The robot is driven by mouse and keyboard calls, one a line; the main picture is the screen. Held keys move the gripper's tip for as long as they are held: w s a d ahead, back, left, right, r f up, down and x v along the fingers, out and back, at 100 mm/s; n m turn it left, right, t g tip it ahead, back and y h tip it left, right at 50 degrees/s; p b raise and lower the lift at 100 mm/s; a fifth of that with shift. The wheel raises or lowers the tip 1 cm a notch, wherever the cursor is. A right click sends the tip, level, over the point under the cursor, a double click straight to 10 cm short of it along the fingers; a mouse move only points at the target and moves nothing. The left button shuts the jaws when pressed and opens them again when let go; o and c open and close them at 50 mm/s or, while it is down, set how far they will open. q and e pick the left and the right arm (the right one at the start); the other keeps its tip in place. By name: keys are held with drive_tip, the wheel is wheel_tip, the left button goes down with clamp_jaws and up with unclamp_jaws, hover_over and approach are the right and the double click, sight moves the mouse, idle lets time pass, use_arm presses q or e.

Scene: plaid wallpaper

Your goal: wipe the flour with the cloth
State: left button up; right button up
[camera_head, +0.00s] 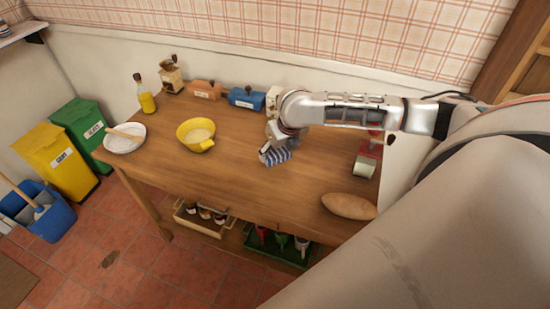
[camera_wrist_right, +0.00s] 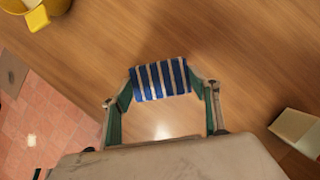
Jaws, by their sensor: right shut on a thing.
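A blue and white striped cloth (camera_head: 274,156) is at the middle of the wooden table in the head view. My right gripper (camera_head: 280,148) is shut on it. In the right wrist view the cloth (camera_wrist_right: 160,80) spans between the two fingertips, over the table top; I cannot tell whether it touches the wood. No flour is clearly visible on the bare table in either view. My left gripper is not in view.
A yellow bowl (camera_head: 196,135) with pale contents and a white plate (camera_head: 125,138) stand left of the gripper. A loaf (camera_head: 349,206) lies near the front right edge.

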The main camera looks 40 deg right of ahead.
drive_tip(key=shift+r, duration=1.7)
